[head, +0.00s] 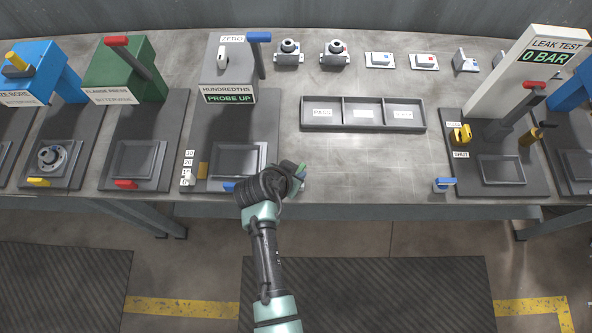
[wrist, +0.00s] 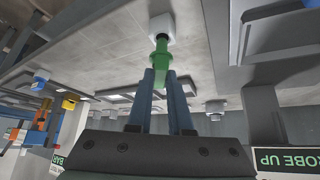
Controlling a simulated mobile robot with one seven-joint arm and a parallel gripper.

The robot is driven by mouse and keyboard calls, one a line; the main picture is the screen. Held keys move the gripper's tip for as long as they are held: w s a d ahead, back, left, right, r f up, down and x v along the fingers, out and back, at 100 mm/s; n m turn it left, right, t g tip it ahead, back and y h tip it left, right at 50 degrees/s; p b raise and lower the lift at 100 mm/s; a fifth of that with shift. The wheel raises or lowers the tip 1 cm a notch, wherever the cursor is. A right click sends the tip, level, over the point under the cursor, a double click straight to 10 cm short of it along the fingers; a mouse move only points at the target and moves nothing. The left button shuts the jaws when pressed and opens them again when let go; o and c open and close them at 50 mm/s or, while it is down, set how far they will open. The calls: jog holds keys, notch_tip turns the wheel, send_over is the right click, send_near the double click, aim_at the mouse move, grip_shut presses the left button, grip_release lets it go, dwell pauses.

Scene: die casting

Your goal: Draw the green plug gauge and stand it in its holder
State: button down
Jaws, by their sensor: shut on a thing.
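The green plug gauge (wrist: 161,54) shows in the wrist view between the tips of my gripper (wrist: 164,78), whose two blue fingers are shut on it. Its far end points at a small white block (wrist: 161,22) with a dark round part facing the gauge. I cannot tell whether the gauge's end is inside the block or just short of it. In the head view my gripper (head: 299,176) is low over the front edge of the bench, right of the probe station, with a bit of green at its tip. My wrist hides most of the gauge and block there.
The grey probe station (head: 240,125) stands just left of my gripper. A three-part tray (head: 362,128) lies behind and to the right. The leak test stand (head: 510,80) is farther right. The bench top (head: 365,168) in front of the tray is clear.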

jog(key=shift+f+b, duration=1.4)
jog(key=shift+f, duration=0.2)
jog(key=c, duration=0.8)
grip_release()
jog(key=shift+o, duration=0.2)
jog(key=shift+s+r, duration=0.1)
jog(key=v, duration=1.2)
jog(key=shift+s+a+r, duration=0.2)
jog(key=shift+r, duration=0.1)
